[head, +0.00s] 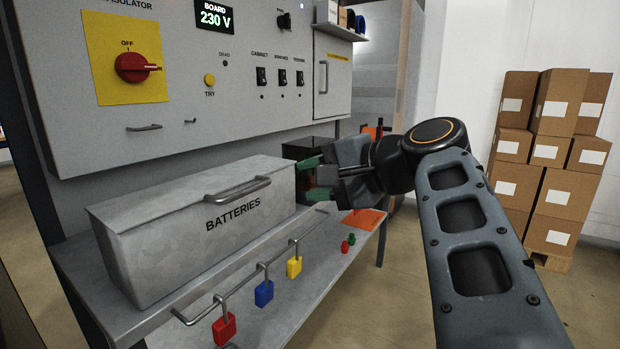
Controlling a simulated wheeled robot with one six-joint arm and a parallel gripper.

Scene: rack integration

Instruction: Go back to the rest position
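My arm reaches in from the lower right of the head view. My gripper (312,179) points left, just beyond the right end of the grey batteries box (170,250). Its two green-tipped fingers are apart, one above the other, and I see nothing held between them. The gripper hides part of the shelf's back right corner and a dark box (305,148) behind it.
Red, blue and yellow padlocks (224,328) hang on the shelf's front rail. Small red and green pieces (346,246) lie near an orange mat (364,219). The switch panel (215,110) stands behind. Stacked cartons (553,150) stand at right, with open floor before them.

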